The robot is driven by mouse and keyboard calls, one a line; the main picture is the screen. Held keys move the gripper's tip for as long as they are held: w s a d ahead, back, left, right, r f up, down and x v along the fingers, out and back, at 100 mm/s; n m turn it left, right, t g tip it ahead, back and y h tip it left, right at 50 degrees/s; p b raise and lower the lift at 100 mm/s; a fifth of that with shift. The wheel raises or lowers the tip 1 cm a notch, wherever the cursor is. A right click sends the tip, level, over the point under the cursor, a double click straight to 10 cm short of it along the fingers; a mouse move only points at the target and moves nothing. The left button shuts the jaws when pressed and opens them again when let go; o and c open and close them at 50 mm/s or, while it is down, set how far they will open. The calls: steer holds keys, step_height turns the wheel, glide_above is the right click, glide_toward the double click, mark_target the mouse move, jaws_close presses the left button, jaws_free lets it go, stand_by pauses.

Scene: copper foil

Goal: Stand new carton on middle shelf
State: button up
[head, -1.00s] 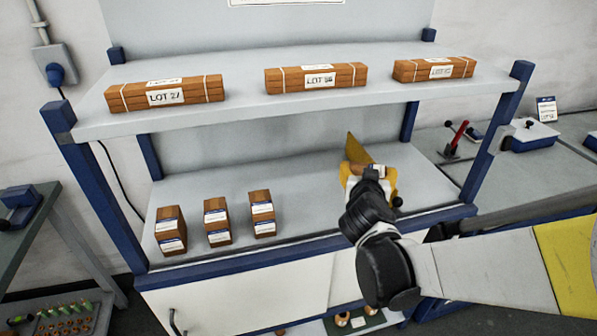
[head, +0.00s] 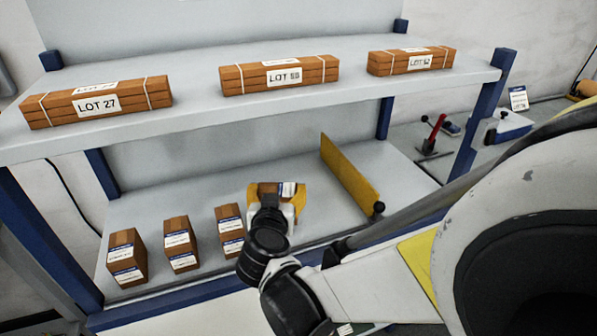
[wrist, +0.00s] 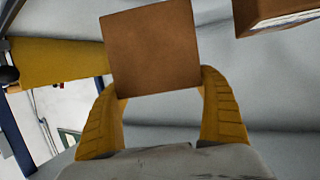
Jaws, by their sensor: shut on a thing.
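My gripper (head: 275,200) is shut on a brown carton (head: 268,188) with a white and blue label, above the lower visible shelf (head: 300,170). In the wrist view the carton (wrist: 153,48) sits between the two yellow fingers (wrist: 160,110), a plain brown face toward the camera. Three similar labelled cartons stand in a row to the left: the left one (head: 127,257), the middle one (head: 180,244) and the right one (head: 229,230). Part of the right one is close to my gripper. Whether the held carton touches the shelf cannot be told.
A yellow upright divider (head: 350,177) stands on the shelf to the right of my gripper. The shelf above (head: 200,112) carries three bundles, LOT 27 (head: 97,102) among them. Blue posts (head: 478,115) frame the rack. Bare shelf lies between gripper and divider.

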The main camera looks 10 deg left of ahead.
steer(key=shift+s+a+f, duration=0.15)
steer(key=shift+s+f, duration=0.05)
steer(key=shift+f+b, duration=1)
steer(key=shift+f, duration=0.85)
steer(key=shift+f, duration=0.25)
steer(key=o, duration=1.3)
steer(key=shift+r, duration=0.1)
